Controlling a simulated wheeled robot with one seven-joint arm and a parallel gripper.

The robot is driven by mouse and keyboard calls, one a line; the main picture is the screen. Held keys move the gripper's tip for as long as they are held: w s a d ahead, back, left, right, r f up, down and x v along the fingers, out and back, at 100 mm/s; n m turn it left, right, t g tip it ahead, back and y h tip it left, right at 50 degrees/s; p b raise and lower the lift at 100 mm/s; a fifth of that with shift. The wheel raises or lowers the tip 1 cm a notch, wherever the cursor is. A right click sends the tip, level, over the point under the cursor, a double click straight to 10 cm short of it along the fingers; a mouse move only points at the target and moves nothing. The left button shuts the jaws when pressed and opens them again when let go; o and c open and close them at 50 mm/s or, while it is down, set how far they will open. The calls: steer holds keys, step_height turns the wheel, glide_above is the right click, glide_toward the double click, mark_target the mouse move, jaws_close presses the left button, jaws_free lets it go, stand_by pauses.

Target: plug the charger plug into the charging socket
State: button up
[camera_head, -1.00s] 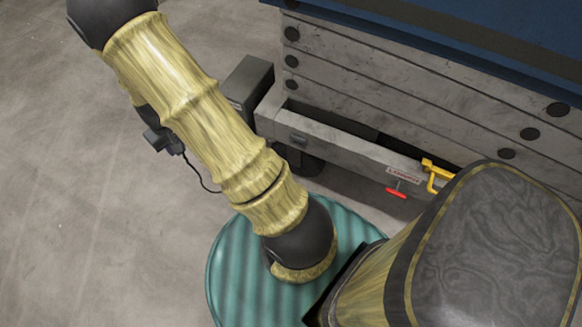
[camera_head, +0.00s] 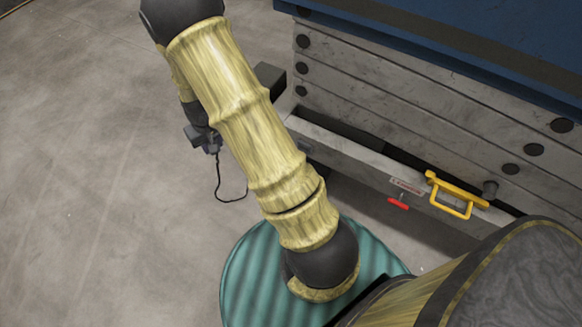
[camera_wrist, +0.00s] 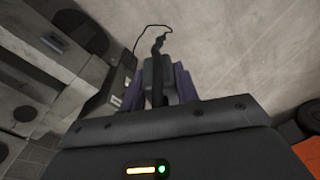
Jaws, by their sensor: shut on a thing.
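The charger plug (camera_wrist: 158,78) is a grey block with a dark cable rising from its far end in the wrist view. My gripper (camera_wrist: 160,88) is shut on it, with purple fingers on both sides. In the head view, my gripper (camera_head: 207,142) is small and partly behind my arm, with the cable hanging below it. A dark box (camera_head: 270,78) at the machine's left end, partly hidden by my arm, may carry the charging socket. In the wrist view, a dark box with pale openings (camera_wrist: 122,82) stands left of the plug, apart from it. I cannot tell the socket opening clearly.
A grey layered machine with a blue top (camera_head: 430,45) fills the upper right. Its lower rail carries a yellow handle (camera_head: 455,196) and a red handle (camera_head: 398,203). A ribbed teal round surface (camera_head: 250,270) lies under my arm. Open concrete floor (camera_head: 90,170) is at left.

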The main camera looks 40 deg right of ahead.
steer(key=w+d+f+m+t+h+b, duration=0.1)
steer(key=d+f+m+t+b, duration=0.1)
steer(key=d+f+m+b, duration=0.35)
steer(key=w+d+f+m+t+b, duration=0.2)
steer(key=f+m+t+b, duration=0.15)
steer(key=f+m, duration=0.45)
steer(key=w+d+f+m+t+h+b, duration=0.1)
steer(key=d+f+m+t+b, duration=0.15)
steer(key=f+m+b, duration=0.45)
steer(key=s+d+f+m+g+h+b, duration=0.3)
steer(key=s+d+f+m+h+b, duration=0.1)
steer(key=s+d+m+h+b, duration=0.1)
steer(key=s+d+f+m+g+h+b, duration=0.3)
steer(key=d+m+h+b, duration=0.4)
steer(key=h, duration=0.3)
steer(key=shift+s+d+f+m+g+h, duration=0.4)
steer(key=shift+s+d+f+m, duration=0.45)
steer(key=shift+s, duration=0.05)
steer(key=shift+w+d+b, duration=0.1)
steer(key=shift+w+d, duration=0.3)
steer(key=shift+d, duration=0.5)
steer(key=shift+w+d+b, duration=0.1)
steer(key=shift+w+d, duration=0.25)
steer(key=shift+d, duration=0.5)
steer(key=shift+w+d+b, duration=0.1)
steer(key=shift+w+d, duration=0.3)
steer(key=shift+d, duration=0.5)
steer(key=shift+w+d, duration=0.25)
steer(key=shift+d, duration=0.25)
